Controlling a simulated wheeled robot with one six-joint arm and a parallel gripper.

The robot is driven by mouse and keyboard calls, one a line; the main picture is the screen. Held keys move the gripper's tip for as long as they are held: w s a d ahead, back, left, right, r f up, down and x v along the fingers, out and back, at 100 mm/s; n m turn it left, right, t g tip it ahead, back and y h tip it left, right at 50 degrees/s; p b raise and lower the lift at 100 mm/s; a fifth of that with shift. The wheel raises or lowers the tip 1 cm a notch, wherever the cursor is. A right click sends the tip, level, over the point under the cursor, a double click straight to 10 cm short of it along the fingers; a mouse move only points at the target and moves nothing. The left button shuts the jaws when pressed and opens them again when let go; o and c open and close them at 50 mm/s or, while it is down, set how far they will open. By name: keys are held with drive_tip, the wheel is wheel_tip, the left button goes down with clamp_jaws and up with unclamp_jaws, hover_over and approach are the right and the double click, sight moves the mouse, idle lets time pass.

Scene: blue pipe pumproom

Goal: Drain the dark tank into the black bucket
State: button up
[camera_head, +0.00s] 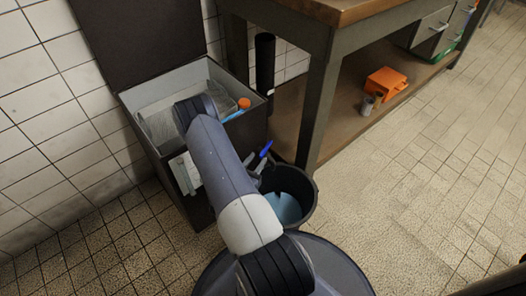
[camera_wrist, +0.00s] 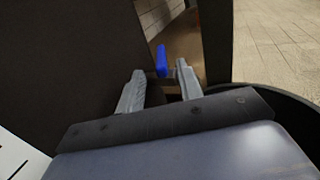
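The dark tank (camera_head: 252,130) stands against the tiled wall with its dark lid (camera_head: 140,35) raised; its wall fills the left of the wrist view (camera_wrist: 60,60). A blue handle (camera_head: 265,148) sticks out low by the tank's right side. The black bucket (camera_head: 311,198) stands on the floor beside the tank, with a light-blue surface inside; its rim shows at right in the wrist view (camera_wrist: 285,96). My gripper (camera_wrist: 160,76) is open and empty. The blue handle (camera_wrist: 161,58) appears beyond and between its fingertips; contact cannot be told. My arm hides part of the tank's front.
A workbench (camera_head: 318,110) stands right of the tank, its leg close behind the bucket. An orange object (camera_head: 386,81) and small grey cups (camera_head: 368,105) sit on its lower shelf. An orange-capped item (camera_head: 243,103) shows in the tank. The floor at right is clear.

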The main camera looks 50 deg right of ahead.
sight(260, 156)
drive_tip(key=b+x, duration=0.1)
drive_tip(key=x, duration=0.5)
drive_tip(key=shift+s, duration=0.1)
clamp_jaws()
